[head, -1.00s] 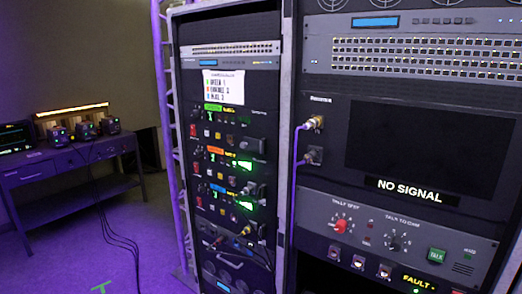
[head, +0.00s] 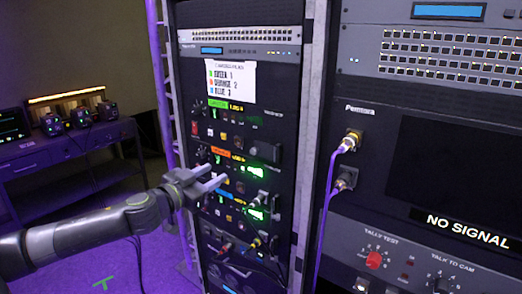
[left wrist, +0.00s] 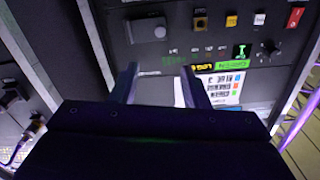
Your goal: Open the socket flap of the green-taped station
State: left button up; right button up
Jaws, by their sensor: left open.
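The green-taped station is the top row of the rack panel, marked by a green tape label (head: 218,104); the label also shows upside down in the left wrist view (left wrist: 232,65). Its dark socket flap (head: 266,151) at the row's right end looks shut; in the left wrist view the flap (left wrist: 148,30) lies beyond the fingertips. My left gripper (head: 219,183) is open and empty, in front of the panel, lower and further left than the flap in the head view. It also shows in the left wrist view (left wrist: 158,76), apart from the flap. My right gripper is not in view.
Below are stations with orange tape (head: 220,153) and blue tape (head: 222,193), with plugs and green lights at their right. A purple cable (head: 327,205) hangs from the neighbouring rack. A desk (head: 65,155) stands at the left. A paper list (head: 231,81) is above the stations.

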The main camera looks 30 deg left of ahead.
pick_arm(q)
send_near(253, 151)
jog(key=w, duration=0.5)
jog(key=w+p, duration=0.1)
jog(key=w, duration=0.1)
jog(key=shift+w+d, duration=0.3)
jog(key=shift+w, duration=0.85)
grip_shut()
